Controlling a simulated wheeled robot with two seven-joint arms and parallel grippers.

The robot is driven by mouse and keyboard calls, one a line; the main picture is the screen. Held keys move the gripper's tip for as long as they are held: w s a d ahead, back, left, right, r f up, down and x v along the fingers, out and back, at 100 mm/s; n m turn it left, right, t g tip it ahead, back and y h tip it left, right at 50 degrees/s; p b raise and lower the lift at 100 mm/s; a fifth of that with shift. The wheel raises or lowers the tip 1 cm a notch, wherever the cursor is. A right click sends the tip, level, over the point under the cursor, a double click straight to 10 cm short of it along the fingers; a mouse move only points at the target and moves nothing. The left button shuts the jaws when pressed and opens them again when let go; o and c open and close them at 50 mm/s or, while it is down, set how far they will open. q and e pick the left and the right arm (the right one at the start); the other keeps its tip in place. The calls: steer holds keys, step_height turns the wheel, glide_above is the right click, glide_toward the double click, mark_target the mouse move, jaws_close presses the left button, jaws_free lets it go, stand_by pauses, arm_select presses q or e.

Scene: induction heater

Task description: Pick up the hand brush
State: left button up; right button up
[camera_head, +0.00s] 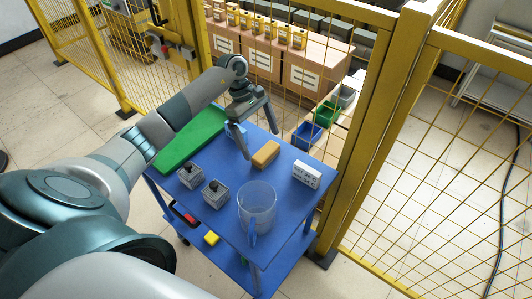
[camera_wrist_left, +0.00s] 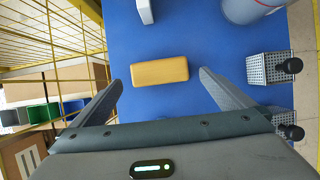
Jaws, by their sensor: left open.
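A yellow-brown oblong block (camera_head: 265,154) lies flat on the blue cart top; it is the likeliest hand brush, but no bristles show. In the left wrist view the block (camera_wrist_left: 159,71) lies crosswise, just ahead of and between my fingertips. My left gripper (camera_head: 261,142) points down above the block, with its two fingers spread wide. In the left wrist view the gripper (camera_wrist_left: 161,80) is open and empty, and neither finger appears to touch the block. My right gripper is not in view.
The blue cart top (camera_head: 226,223) also holds a clear jug (camera_head: 257,207), two grey blocks with black knobs (camera_head: 215,193), a white box (camera_head: 306,174) and a green piece (camera_head: 188,143). A yellow mesh fence (camera_head: 349,128) stands close behind the cart. Blue and green bins sit beyond it.

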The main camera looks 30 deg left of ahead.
mark_target(266, 151)
arm_select(q)
steer(key=shift+f, duration=0.1)
stand_by(0.3)
steer(key=shift+d+f+p, duration=0.3)
steer(key=shift+d+p, duration=0.05)
steer(key=shift+p, duration=0.15)
steer(key=p+x, duration=0.1)
steer(key=x, duration=0.2)
steer(key=shift+d+r+p, duration=0.1)
steer(key=shift+p, duration=0.3)
steer(key=shift+d+f, duration=0.15)
steer(key=shift+f, duration=0.55)
steer(key=shift+c, duration=0.6)
steer(key=c, duration=1)
